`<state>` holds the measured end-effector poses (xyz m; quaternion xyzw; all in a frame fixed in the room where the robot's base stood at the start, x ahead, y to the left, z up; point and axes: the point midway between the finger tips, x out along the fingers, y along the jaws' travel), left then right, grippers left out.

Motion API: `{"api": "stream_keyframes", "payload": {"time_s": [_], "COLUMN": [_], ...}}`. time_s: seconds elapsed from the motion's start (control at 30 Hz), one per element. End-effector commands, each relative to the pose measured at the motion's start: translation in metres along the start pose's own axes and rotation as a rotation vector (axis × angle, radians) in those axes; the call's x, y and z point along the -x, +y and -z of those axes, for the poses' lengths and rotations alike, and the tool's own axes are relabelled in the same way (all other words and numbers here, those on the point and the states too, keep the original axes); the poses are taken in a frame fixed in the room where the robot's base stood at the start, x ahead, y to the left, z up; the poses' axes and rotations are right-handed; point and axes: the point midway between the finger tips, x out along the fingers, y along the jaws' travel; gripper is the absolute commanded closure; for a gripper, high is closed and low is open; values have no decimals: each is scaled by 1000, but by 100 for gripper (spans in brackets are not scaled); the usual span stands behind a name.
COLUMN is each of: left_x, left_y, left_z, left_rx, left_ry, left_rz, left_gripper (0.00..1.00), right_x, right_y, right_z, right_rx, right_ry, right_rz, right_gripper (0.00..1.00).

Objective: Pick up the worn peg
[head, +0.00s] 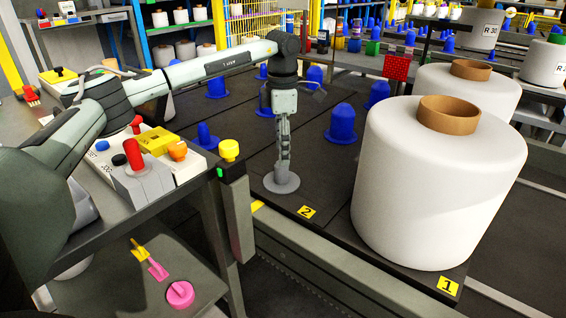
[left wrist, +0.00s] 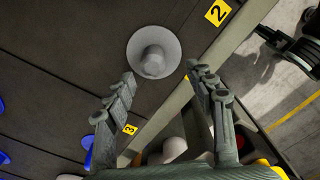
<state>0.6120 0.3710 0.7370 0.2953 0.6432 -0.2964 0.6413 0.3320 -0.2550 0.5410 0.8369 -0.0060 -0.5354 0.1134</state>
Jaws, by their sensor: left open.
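The worn peg (head: 281,184) is grey, with a round flat base and a short blunt post, unlike the blue pegs. It stands upright on the dark deck beside the yellow label 2. My left gripper (head: 284,160) points down right above it in the head view and hides most of its post. In the left wrist view the peg (left wrist: 152,52) lies just beyond the fingertips of my left gripper (left wrist: 160,74). The fingers are spread and empty, with a gap between them and the post. My right gripper is not seen.
A large white yarn bobbin (head: 437,190) stands right of the peg, by label 1. Several blue pegs (head: 342,124) stand behind. A side table (head: 150,200) with a red-knobbed box and coloured items is at left. The deck's front edge (head: 330,270) runs close to the peg.

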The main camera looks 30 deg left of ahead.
Motion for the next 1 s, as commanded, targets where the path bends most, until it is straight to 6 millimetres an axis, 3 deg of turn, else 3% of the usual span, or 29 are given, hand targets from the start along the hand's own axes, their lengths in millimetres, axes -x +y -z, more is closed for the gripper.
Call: {"api": "stream_keyframes", "payload": {"time_s": [0.17,0.7,1.0], "left_x": [-5,-73,-78], "left_y": [0,1,1], "left_z": [0,4,3], "left_rx": [0,0,0], "left_ry": [1,1,-1], "left_rz": [1,1,0], "left_gripper": [45,45,45], "right_x": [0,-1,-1], "right_y": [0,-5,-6], "right_z": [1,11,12], "right_rx": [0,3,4], "right_ry": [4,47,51], "right_rz": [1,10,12], "right_gripper": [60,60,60]}}
